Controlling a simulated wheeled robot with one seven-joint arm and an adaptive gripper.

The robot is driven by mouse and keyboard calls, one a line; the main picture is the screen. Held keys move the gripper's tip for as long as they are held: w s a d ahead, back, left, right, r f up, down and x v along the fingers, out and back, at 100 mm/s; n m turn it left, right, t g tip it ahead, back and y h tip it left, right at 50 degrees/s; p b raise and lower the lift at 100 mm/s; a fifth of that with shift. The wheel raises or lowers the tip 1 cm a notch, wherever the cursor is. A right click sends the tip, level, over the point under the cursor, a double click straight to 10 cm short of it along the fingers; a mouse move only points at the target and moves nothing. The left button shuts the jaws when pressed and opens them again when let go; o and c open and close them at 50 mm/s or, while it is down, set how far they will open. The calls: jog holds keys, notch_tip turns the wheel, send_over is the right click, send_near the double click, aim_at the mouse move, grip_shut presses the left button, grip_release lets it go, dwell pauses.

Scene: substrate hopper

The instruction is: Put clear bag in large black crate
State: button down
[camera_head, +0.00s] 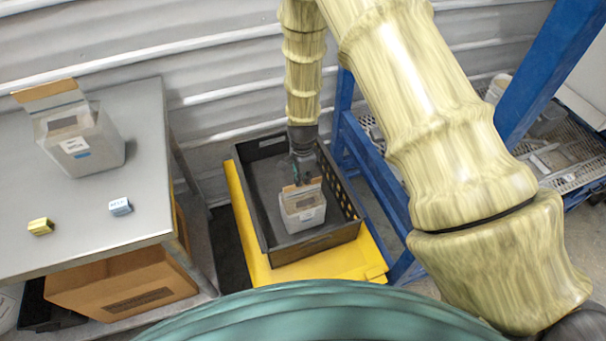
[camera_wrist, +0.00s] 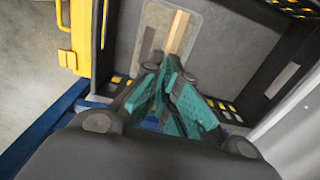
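A clear bag (camera_head: 303,212) with a tan cardboard header and a white label sits inside the large black crate (camera_head: 288,248), toward its near end. My gripper (camera_head: 298,180) reaches down into the crate at the bag's header. In the wrist view, the teal fingertips (camera_wrist: 168,68) come together at the near end of the tan header strip, which shows edge-on. The gripper looks shut on it, though the contact is partly hidden by the fingers. The bag (camera_wrist: 150,42) also shows beyond the fingers, over the crate's grey floor.
The crate stands on a yellow platform (camera_head: 243,228). A grey table (camera_head: 130,200) at left holds another similar bag (camera_head: 82,148), a yellow block (camera_head: 41,226) and a small blue-white block (camera_head: 120,206). A cardboard box (camera_head: 120,285) sits below. Blue rack posts (camera_head: 375,170) stand right of the crate.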

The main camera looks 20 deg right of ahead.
jog(key=shift+f, duration=1.3)
jog(key=c, duration=1.6)
grip_release()
jog(key=shift+c, duration=0.2)
notch_tip(320, 180, up, 12)
jog(key=b, duration=0.2)
jog(key=s+d+f+n, duration=0.3)
jog(key=s+f+n, duration=0.2)
jog(key=s+f, duration=0.6)
jog(key=s+f+n, duration=0.4)
jog(key=s+n, duration=0.2)
jog(key=s, duration=0.6)
jog(key=s+f+n, duration=0.4)
jog(key=s+n, duration=0.2)
jog(key=s, duration=0.7)
jog(key=shift+d+f, duration=0.15)
jog(key=shift+f, duration=0.2)
